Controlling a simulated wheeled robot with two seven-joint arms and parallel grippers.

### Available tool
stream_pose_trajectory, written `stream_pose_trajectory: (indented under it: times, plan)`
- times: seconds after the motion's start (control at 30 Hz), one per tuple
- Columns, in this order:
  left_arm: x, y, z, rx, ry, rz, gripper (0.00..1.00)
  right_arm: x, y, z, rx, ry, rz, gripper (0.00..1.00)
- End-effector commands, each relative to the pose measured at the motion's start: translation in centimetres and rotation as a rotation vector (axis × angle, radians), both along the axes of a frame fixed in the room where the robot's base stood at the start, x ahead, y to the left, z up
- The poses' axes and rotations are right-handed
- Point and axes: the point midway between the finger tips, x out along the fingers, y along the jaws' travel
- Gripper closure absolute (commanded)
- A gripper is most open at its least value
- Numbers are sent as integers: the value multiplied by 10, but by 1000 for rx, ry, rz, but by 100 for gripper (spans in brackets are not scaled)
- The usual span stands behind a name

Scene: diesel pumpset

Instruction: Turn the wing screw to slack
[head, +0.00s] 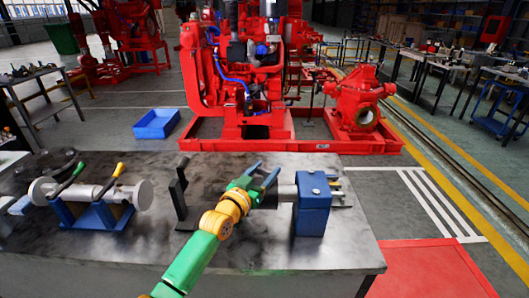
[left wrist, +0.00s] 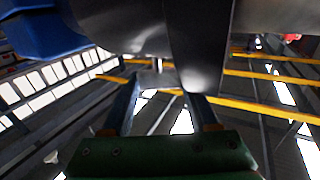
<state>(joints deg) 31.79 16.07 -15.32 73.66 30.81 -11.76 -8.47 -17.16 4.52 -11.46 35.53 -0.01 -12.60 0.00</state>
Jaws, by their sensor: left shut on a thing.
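My left gripper (head: 266,176) is at the end of the green and orange arm, over the workbench, just left of a blue block (head: 312,215) with a dark cylinder (head: 287,192). In the left wrist view the two fingers of my left gripper (left wrist: 160,100) point up under a dark rounded metal body (left wrist: 195,45). A small grey metal piece, apparently the wing screw (left wrist: 158,76), sits between the fingertips. The gripper is shut on it. In the head view the wing screw cannot be made out. My right gripper is not in view.
On the metal workbench (head: 255,250), a dark upright bracket (head: 180,190) stands left of my gripper. Further left, a blue stand (head: 95,214) holds a grey cylinder with yellow and green handles. A red pumpset (head: 262,125) stands behind, near a blue bin (head: 157,124).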

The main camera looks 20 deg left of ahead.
Motion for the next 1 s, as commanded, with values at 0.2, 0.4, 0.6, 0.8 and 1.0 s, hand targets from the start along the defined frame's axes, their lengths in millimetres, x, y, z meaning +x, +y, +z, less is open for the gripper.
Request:
stream_pose_trajectory:
  times: [0.2, 0.4, 0.6, 0.8, 1.0]
  plan:
    - [-1, -1, 3, 2, -11, 23, 96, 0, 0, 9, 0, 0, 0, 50]
    - [-1, -1, 2, 2, -10, 22, 96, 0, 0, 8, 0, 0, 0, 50]
    - [-1, -1, 2, 3, -8, 21, 10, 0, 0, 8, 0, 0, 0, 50]
    - [-1, -1, 1, 3, -6, 21, 10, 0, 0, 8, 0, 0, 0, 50]
    - [-21, 3, 1, 2, -3, 20, 10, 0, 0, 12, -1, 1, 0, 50]
